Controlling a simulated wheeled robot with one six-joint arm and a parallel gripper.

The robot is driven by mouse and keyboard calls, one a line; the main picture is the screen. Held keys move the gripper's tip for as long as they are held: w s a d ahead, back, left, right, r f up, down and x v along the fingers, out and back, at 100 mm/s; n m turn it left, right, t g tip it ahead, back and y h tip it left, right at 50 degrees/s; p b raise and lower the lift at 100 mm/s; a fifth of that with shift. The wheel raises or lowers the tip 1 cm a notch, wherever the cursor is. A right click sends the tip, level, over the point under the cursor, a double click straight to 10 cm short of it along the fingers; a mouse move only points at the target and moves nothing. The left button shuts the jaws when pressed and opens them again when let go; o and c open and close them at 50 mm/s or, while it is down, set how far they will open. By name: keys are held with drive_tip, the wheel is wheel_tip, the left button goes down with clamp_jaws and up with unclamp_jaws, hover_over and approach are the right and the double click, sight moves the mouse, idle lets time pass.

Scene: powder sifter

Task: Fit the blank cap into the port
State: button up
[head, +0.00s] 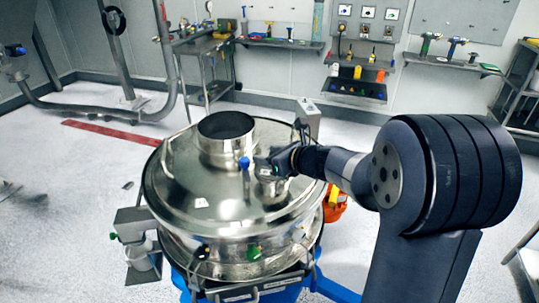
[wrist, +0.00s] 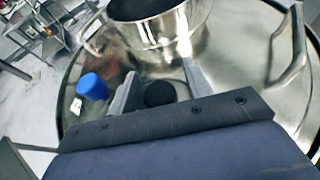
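My gripper (head: 275,167) is low over the right part of the sifter's steel lid (head: 190,185). A short steel port (head: 271,188) rises from the lid just under it. In the wrist view the two pale fingers of my gripper (wrist: 160,82) stand apart. A round black thing (wrist: 160,94) shows between them. I cannot tell whether it is the blank cap or the dark mouth of the port, nor whether the fingers touch it. No other blank cap can be made out.
A blue-topped post (head: 245,164) stands on the lid just left of my gripper; its blue top (wrist: 92,86) also shows in the wrist view. A wide open steel collar (head: 226,150) stands behind. A bent handle (wrist: 293,50) is at the right in the wrist view. Tool shelves (head: 280,43) line the back wall.

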drive_tip(key=shift+r, duration=0.15)
drive_tip(key=shift+s+d+r, duration=0.1)
drive_tip(key=shift+s+d, duration=0.05)
drive_tip(key=v, duration=1.1)
drive_tip(key=shift+s+d+b, duration=0.2)
drive_tip(key=shift+b, duration=0.15)
drive_tip(key=shift+w+a, duration=0.1)
drive_tip(key=p+x, duration=0.1)
drive_tip(key=x, duration=1.1)
drive_tip(key=shift+a, duration=0.15)
drive_tip(key=shift+d+r, duration=0.2)
drive_tip(key=shift+r, duration=1.7)
